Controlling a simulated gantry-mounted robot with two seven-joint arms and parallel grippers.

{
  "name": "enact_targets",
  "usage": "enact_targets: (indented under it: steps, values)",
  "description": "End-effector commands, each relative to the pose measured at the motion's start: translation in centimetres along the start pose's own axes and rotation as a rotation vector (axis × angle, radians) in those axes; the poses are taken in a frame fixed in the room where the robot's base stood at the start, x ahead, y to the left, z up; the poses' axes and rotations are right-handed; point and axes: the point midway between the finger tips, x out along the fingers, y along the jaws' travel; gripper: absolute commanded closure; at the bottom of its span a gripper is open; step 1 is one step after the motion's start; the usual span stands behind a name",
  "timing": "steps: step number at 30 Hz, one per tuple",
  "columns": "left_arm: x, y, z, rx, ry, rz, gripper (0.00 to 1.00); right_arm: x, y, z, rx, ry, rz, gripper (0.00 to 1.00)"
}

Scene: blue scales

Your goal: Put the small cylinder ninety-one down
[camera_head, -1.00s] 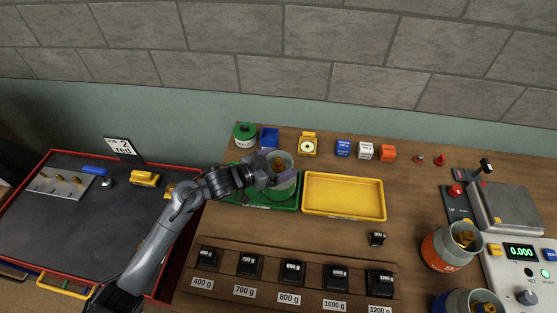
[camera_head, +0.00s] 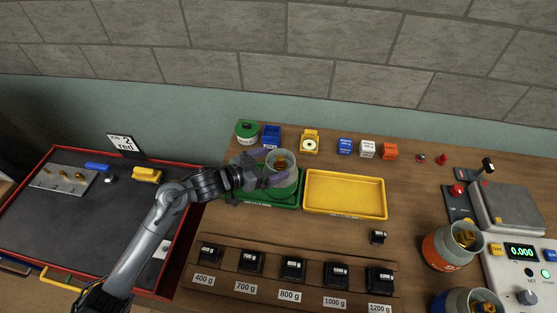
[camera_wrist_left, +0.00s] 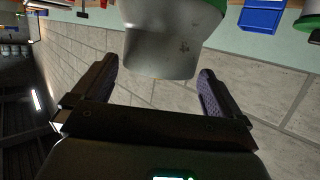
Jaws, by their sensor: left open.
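A grey, open-topped cylinder (camera_head: 285,178) with brown pieces inside stands upright at the green tray (camera_head: 262,199). I cannot read a ninety-one on it. My left gripper (camera_head: 268,171) is open at the cylinder's left side, with its fingers close to the wall. In the left wrist view the grey cylinder (camera_wrist_left: 160,55), with a green band, shows ahead between the two spread fingers of the left gripper (camera_wrist_left: 158,88), with gaps on both sides. The arm hides part of the tray. My right gripper is not in view.
An empty yellow tray (camera_head: 345,213) lies right of the green one. Black weights (camera_head: 292,268) line the front. An orange-banded cylinder (camera_head: 440,253) and a blue-banded one (camera_head: 448,301) stand by the scale (camera_head: 521,253). Small blocks (camera_head: 367,149) line the back.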

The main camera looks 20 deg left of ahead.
Motion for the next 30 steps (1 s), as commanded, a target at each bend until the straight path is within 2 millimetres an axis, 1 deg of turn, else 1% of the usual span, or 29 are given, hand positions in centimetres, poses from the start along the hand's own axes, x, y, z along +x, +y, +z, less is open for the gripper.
enact_targets:
  steps: [1, 6, 12, 18, 30]
  values:
    - [-1.1, -0.1, 0.0, 0.002, -0.002, -0.002, 0.0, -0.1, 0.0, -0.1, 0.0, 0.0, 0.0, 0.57]
    - [-4.2, 0.0, 0.1, 0.002, -0.002, -0.001, 0.0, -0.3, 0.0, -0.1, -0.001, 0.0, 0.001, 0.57]
    - [-6.8, 0.0, 0.1, -0.001, -0.001, 0.0, 0.0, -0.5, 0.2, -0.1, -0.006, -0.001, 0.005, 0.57]
    - [-7.9, 0.0, 0.0, 0.0, -0.001, 0.001, 0.0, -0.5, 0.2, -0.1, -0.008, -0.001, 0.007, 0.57]
    - [-8.0, 0.0, 0.0, 0.0, 0.0, 0.001, 0.0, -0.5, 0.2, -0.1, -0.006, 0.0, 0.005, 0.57]
